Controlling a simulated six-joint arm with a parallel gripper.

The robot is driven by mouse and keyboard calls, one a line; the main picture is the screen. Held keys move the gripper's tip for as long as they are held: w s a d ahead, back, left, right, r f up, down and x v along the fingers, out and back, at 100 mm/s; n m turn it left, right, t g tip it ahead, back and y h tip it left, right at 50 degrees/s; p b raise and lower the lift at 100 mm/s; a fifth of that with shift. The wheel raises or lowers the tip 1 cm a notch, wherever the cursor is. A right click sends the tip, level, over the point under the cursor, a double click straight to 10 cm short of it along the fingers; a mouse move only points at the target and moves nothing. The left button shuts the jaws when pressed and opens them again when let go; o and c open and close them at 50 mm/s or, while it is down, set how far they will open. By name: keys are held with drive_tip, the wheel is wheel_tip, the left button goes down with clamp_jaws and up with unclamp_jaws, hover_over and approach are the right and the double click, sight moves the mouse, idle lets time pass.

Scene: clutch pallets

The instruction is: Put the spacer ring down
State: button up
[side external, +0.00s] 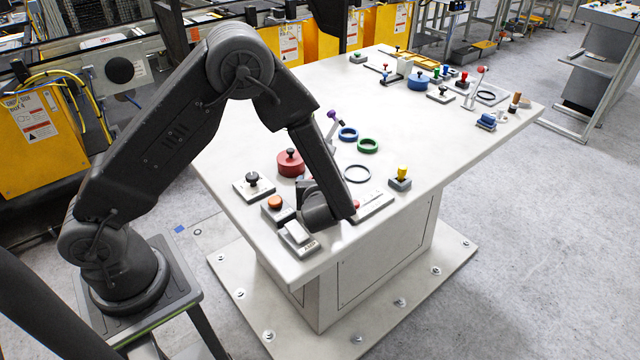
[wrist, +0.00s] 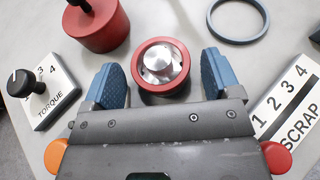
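A thick red ring (wrist: 137,66) sits around a silver metal hub (wrist: 160,64) in the wrist view. My gripper (wrist: 160,68) has its two blue fingers wide apart, one on each side of the red ring, with a visible gap at the right. I cannot tell which ring is the spacer ring.
A red cylinder (wrist: 98,30) with a black knob and a TORQUE plate (wrist: 58,92) stand left. A numbered SCRAP plate (wrist: 290,100) lies right. Blue (side external: 348,134) and green (side external: 368,146) rings lie beyond. A yellow-knobbed block (side external: 400,181) stands right. The table's middle is mostly clear.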

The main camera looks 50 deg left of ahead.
drive_tip(key=shift+o, duration=0.3)
drive_tip(key=v, duration=1.3)
drive_tip(key=shift+s+r, duration=0.25)
drive_tip(key=shift+s, duration=0.1)
drive_tip(key=s+a+r+n+g+h, duration=0.3)
drive_tip(key=s+r+n+h, duration=0.7)
drive_tip(key=n, duration=1.5)
drive_tip(key=v, duration=0.8)
drive_tip(key=shift+a, duration=0.35)
drive_tip(key=shift+o, duration=0.4)
drive_tip(key=shift+s+d+r+n+h, duration=0.2)
drive_tip(key=shift+s+r+n+h, duration=0.1)
drive_tip(key=shift+r+n, duration=0.15)
drive_tip(key=shift+w, duration=0.15)
